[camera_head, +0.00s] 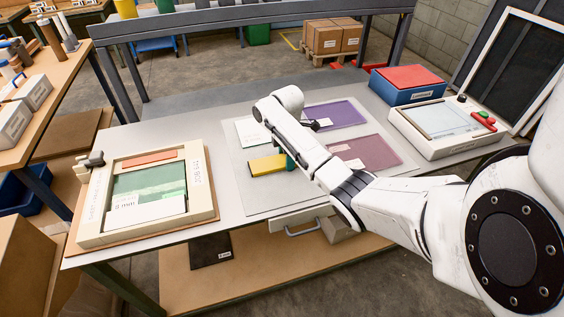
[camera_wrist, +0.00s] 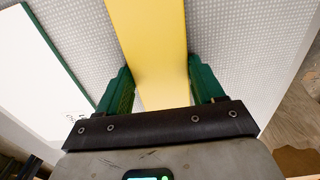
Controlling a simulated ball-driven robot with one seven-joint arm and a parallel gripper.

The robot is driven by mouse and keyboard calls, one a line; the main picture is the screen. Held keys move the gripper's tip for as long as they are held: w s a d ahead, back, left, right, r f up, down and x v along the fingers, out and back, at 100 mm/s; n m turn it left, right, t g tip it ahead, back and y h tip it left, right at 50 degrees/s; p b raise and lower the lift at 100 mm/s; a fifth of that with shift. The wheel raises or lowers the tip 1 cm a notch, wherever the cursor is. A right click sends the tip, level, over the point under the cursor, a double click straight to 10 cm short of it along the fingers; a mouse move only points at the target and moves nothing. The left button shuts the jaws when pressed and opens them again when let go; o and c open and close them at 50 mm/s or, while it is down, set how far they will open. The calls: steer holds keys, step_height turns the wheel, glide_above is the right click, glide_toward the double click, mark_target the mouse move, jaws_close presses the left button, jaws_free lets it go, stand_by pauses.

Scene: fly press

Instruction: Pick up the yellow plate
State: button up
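The yellow plate (camera_head: 267,165) is a flat, narrow bar on the grey mat in the middle of the bench, left of my forearm. In the wrist view the yellow plate (camera_wrist: 150,35) runs from the top edge down between the two green fingers of my gripper (camera_wrist: 162,82). One finger is at each long edge, with little or no gap visible. Whether the fingers press on the plate is not clear. In the head view my gripper (camera_head: 291,160) is mostly hidden behind my arm, at the plate's right end.
A white sheet (camera_head: 252,131) lies just behind the yellow plate. Purple (camera_head: 335,114) and mauve (camera_head: 366,153) panels lie to the right. A framed press board (camera_head: 203,185) is at left, a white device (camera_head: 447,126) and blue box (camera_head: 408,86) at right.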

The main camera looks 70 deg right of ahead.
steer(key=c, duration=0.6)
steer(key=shift+c, duration=0.2)
steer(key=shift+r, duration=0.15)
steer(key=shift+r, duration=0.55)
steer(key=s+a+r+p, duration=0.7)
steer(key=s+a+r, duration=0.2)
steer(key=s+r, duration=0.1)
steer(key=shift+s+a+r, duration=0.15)
steer(key=shift+a+r, duration=0.1)
steer(key=shift+r, duration=0.6)
